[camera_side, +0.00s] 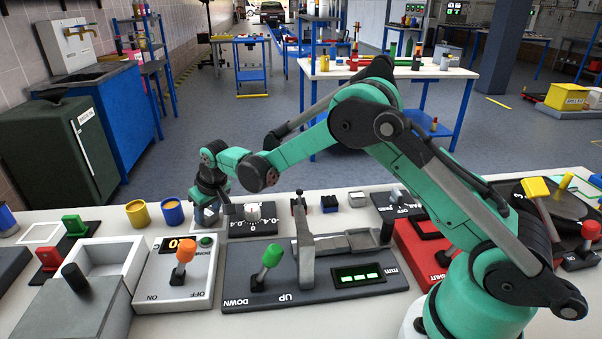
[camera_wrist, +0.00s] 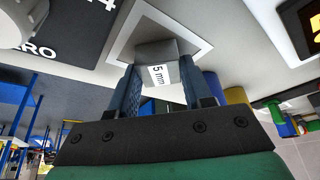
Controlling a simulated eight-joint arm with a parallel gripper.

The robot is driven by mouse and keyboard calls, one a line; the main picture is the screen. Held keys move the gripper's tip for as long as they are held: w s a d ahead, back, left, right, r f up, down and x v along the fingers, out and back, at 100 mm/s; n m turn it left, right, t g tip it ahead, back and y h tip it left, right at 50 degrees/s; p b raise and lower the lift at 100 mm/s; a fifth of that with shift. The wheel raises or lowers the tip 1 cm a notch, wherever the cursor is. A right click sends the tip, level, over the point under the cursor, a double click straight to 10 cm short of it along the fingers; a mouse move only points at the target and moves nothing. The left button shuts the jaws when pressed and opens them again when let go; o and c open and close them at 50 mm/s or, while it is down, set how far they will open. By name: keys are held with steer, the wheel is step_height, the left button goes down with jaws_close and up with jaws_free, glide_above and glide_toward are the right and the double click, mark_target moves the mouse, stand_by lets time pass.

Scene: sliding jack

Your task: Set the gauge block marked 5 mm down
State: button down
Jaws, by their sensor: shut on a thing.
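The grey gauge block (camera_wrist: 157,52), with a white label reading 5 mm, is between the two dark fingers of my gripper (camera_wrist: 160,82) in the wrist view. The fingers are shut on its sides. In the wrist view the block lies over a grey square with a white outline (camera_wrist: 203,43) on the bench; whether it touches the surface I cannot tell. In the side view my gripper (camera_side: 208,214) points down at the white-outlined square, behind the ON/OFF box.
The dial panel (camera_side: 252,216) stands just right of my gripper. The yellow cup (camera_side: 138,214) and blue cup (camera_side: 172,212) stand to its left. In front are the box with an orange-knobbed lever (camera_side: 184,252) and the jack panel with a green-knobbed lever (camera_side: 271,256).

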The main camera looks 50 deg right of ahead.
steer(key=shift+f, duration=0.1)
steer(key=shift+c, duration=1.8)
jaws_free()
steer(key=v, duration=1.2)
steer(key=s+t, duration=0.1)
steer(key=s, duration=0.5)
steer(key=s+d+r, duration=0.1)
steer(key=s, duration=0.5)
steer(key=s+r+t, duration=0.1)
steer(key=s, duration=0.5)
steer(key=shift+s+d+r+t, duration=0.2)
steer(key=shift+d+t, duration=0.1)
steer(key=shift+d, duration=0.1)
